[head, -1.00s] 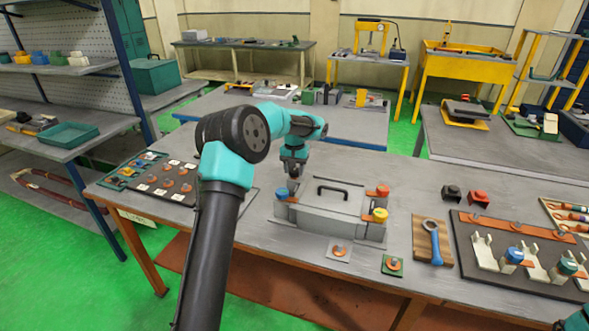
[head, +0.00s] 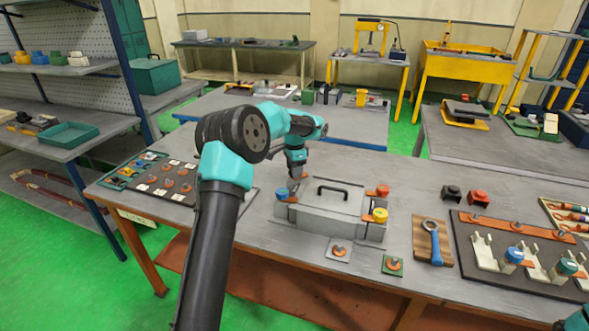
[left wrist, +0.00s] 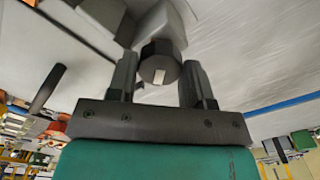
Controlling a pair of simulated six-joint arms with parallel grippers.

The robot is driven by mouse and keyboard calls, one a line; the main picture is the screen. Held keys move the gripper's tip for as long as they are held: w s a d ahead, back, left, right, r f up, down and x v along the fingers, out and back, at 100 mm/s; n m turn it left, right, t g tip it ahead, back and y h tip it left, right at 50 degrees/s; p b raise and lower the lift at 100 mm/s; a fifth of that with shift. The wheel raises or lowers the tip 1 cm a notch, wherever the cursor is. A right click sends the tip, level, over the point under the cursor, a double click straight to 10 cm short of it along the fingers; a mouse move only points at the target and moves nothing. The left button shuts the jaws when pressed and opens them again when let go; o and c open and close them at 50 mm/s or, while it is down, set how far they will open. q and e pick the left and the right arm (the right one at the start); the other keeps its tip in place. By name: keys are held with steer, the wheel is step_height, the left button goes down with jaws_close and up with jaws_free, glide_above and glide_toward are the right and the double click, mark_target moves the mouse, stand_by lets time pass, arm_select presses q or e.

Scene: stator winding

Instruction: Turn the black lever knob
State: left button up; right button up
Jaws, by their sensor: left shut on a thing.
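The black lever knob (left wrist: 160,63) shows in the left wrist view as a dark faceted knob with a small white mark on its face. My left gripper (left wrist: 156,75) has one finger on each side of it and is shut on it. In the head view my left gripper (head: 295,177) points down at the back left corner of a grey box (head: 330,212), and the black knob is mostly hidden there. My right gripper is out of view.
The box has a black handle (head: 333,187) on its lid, and blue (head: 281,194), red (head: 382,190) and yellow (head: 380,215) knobs at its other corners. A wrench board (head: 426,240) lies to the right. Bare table lies behind the box.

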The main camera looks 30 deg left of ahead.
arm_select(q)
steer(key=m, duration=0.6)
steer(key=shift+w+r+m, duration=0.1)
steer(key=shift+r+m, duration=0.15)
steer(key=shift+m, duration=0.15)
steer(key=o, duration=0.9)
steer(key=shift+f, duration=0.2)
step_height(320, 180, up, 18)
steer(key=shift+f, duration=0.25)
stand_by(0.5)
